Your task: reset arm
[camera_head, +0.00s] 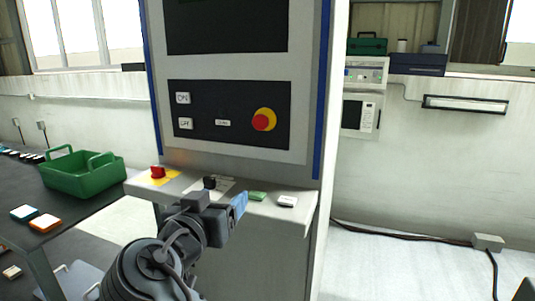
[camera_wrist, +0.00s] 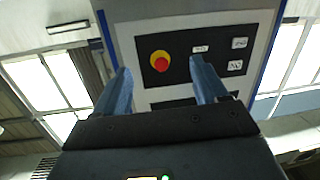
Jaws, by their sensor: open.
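My gripper (camera_head: 238,203) is raised in front of the narrow ledge of a tall grey machine cabinet, its blue fingers pointing towards the cabinet. In the wrist view my gripper (camera_wrist: 160,85) has its two blue fingers spread wide apart with nothing between them. Beyond the fingers is the control panel (camera_head: 210,133), dark with white labelled buttons and a red emergency button (camera_head: 262,120) on a yellow base. The panel appears upside down in the wrist view, with the same red button (camera_wrist: 160,61) between the fingers. I cannot tell the gap from fingers to panel.
A green basket (camera_head: 83,173) stands on the dark table at left. A cable (camera_head: 400,235) runs across the floor at right.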

